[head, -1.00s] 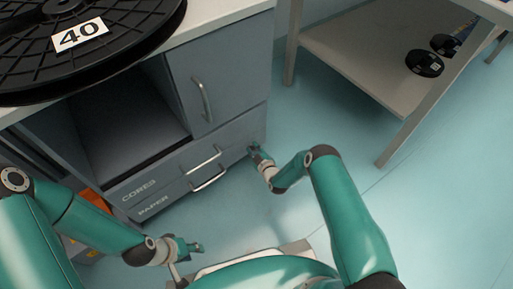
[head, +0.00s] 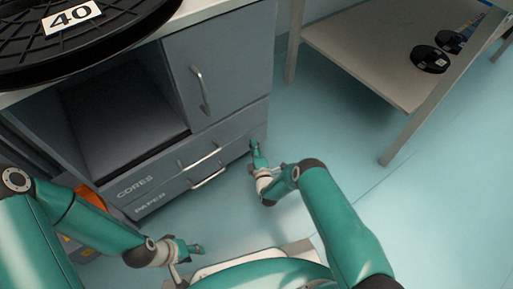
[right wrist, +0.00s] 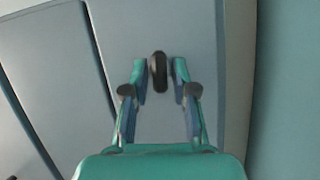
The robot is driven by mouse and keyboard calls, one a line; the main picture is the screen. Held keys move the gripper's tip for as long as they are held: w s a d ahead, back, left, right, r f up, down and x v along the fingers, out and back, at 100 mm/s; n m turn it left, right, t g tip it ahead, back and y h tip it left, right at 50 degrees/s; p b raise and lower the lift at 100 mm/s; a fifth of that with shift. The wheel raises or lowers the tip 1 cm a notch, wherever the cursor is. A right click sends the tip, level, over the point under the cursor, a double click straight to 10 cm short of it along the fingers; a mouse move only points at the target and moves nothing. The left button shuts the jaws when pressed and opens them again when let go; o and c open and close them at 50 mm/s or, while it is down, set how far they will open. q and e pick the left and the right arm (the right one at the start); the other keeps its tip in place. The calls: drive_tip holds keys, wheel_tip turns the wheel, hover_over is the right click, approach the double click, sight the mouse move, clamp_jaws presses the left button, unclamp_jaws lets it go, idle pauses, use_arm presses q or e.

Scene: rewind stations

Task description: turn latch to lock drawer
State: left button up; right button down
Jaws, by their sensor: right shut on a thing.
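The grey cabinet has a drawer marked CORES (head: 160,172) above one marked PAPER (head: 172,194), each with a bar handle. Both drawer fronts look flush with the cabinet. My right gripper (head: 255,147) is at the right end of the drawer fronts. In the right wrist view, its two fingers (right wrist: 160,78) are shut on a small dark latch (right wrist: 159,66) that stands out from the grey front. The latch is hidden in the head view. My left gripper (head: 199,248) hangs low, away from the cabinet. Its finger opening is unclear.
A big black reel (head: 100,45) marked 40 lies on the cabinet top. An upright door handle (head: 201,88) is above the drawers. An open bay (head: 120,115) is at left. A bench at right has a low shelf (head: 365,45) with black reels. The blue floor between is clear.

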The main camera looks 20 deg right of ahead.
drive_tip(key=shift+f+n, duration=0.15)
drive_tip(key=shift+n, duration=0.45)
drive_tip(key=shift+a+b, duration=0.1)
drive_tip(key=shift+b, duration=0.2)
drive_tip(key=c, duration=1.2)
unclamp_jaws()
drive_tip(key=shift+o, duration=0.2)
drive_tip(key=shift+s, duration=0.1)
drive_tip(key=s, duration=1.1)
drive_tip(key=shift+s+a, duration=0.25)
drive_tip(key=shift+s, duration=0.15)
drive_tip(key=shift+f, duration=0.1)
